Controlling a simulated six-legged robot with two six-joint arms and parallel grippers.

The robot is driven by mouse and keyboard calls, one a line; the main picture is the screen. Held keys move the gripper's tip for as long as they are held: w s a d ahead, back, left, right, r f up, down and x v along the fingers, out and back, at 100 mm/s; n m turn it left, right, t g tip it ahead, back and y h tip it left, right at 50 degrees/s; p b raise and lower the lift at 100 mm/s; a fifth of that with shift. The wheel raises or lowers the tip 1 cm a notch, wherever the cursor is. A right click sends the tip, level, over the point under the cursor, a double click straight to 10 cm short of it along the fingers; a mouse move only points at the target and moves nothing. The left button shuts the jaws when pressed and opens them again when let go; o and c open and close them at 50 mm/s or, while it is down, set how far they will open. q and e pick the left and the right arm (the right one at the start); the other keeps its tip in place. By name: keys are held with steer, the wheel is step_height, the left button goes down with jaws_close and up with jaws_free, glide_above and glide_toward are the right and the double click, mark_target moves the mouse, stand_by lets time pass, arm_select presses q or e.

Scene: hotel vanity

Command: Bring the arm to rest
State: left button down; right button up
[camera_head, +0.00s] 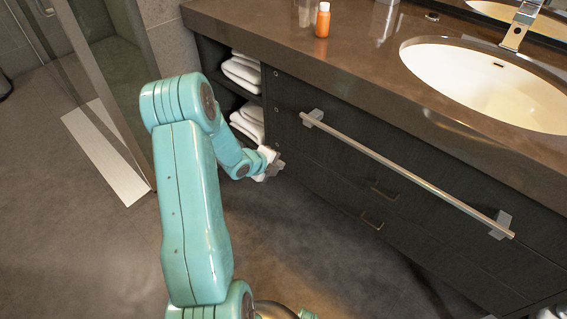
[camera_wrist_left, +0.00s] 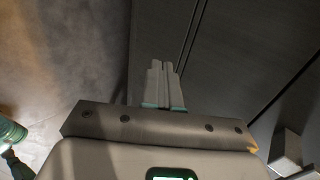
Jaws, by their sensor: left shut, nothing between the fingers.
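My left arm (camera_head: 192,205) comes up from the bottom of the head view and bends toward the vanity front. My left gripper (camera_head: 274,166) is at its end, in front of the dark cabinet near the open shelves. In the left wrist view the left gripper's fingers (camera_wrist_left: 165,84) are together, with nothing between them. The dark cabinet front (camera_wrist_left: 220,50) lies beyond the fingers; whether they touch it I cannot tell. My right gripper is not in view.
A metal towel bar (camera_head: 400,170) runs along the vanity front, right of the gripper. Folded white towels (camera_head: 243,72) lie on the shelves. An orange bottle (camera_head: 322,20) and a sink (camera_head: 480,85) are on the counter (camera_head: 270,35). The floor (camera_head: 80,250) at left is clear.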

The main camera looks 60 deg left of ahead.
arm_select(q)
steer(key=w+d+f+m+g+h, duration=0.1)
steer(key=w+d+f+h, duration=0.15)
steer(key=d, duration=0.75)
steer(key=w+d+f+h, duration=0.1)
steer(key=w+d+h, duration=0.15)
steer(key=d, duration=0.75)
steer(key=w+d+f+m+g+h, duration=0.1)
steer(key=w+d+f+h, duration=0.15)
steer(key=d, duration=0.75)
steer(key=s+d+f+n+g, duration=0.4)
steer(key=s+d+n, duration=0.3)
steer(key=s+d, duration=0.45)
steer(key=s+d+f+n+g, duration=0.1)
steer(key=s+f+n+g, duration=0.15)
steer(key=s+n, duration=0.6)
steer(key=w+r+n+p, duration=0.3)
steer(key=r+p, duration=1.9)
steer(key=shift+d+r+y, duration=0.25)
steer(key=shift+r+y, duration=0.05)
steer(key=shift+y, duration=0.15)
